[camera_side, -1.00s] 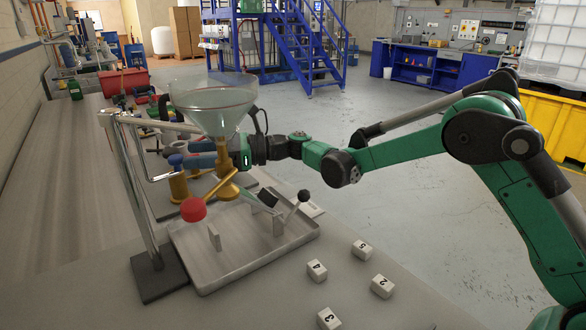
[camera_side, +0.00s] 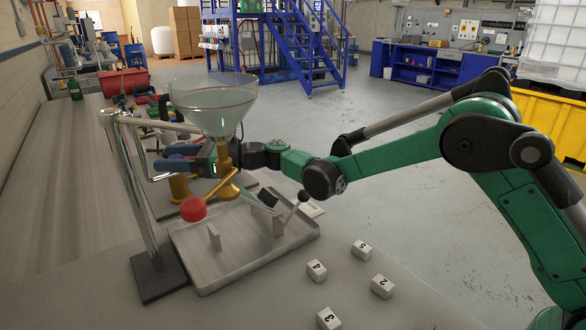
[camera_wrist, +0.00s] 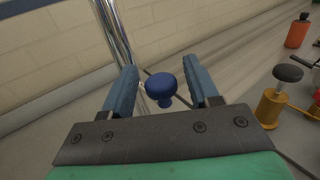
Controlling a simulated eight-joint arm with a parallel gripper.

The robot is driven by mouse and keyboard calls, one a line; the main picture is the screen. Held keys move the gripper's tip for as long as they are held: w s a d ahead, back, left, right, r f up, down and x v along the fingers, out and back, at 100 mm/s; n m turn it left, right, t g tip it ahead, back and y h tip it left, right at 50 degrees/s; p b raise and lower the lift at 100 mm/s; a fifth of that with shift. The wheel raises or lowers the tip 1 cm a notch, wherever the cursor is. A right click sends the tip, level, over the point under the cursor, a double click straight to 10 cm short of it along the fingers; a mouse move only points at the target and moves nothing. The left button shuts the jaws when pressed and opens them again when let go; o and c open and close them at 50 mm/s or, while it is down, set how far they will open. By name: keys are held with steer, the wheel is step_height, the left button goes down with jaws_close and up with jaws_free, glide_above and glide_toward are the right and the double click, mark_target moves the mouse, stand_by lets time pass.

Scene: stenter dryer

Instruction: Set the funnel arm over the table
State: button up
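The glass funnel (camera_side: 213,112) hangs on a metal arm from an upright silver post (camera_side: 137,185) with a dark base (camera_side: 158,278). Below it is a brass valve with a red knob (camera_side: 193,209). My gripper (camera_side: 168,160) is behind the funnel and partly hidden by it, pointing left toward the post. In the wrist view the two blue fingers (camera_wrist: 162,92) are open. A round blue knob (camera_wrist: 160,86) sits between the fingertips with a gap on both sides, and the silver post (camera_wrist: 122,40) is beyond it. Below the funnel is a shallow metal tray (camera_side: 205,285).
Several numbered white blocks (camera_side: 382,286) lie on the table (camera_side: 290,300) right of the tray. A small lever with a black ball (camera_side: 304,196) stands at the tray. A brass pot with a dark knob (camera_wrist: 270,106) and an orange bottle (camera_wrist: 297,31) are at the right of the wrist view.

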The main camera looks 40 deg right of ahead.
jaws_close()
stand_by(1.2)
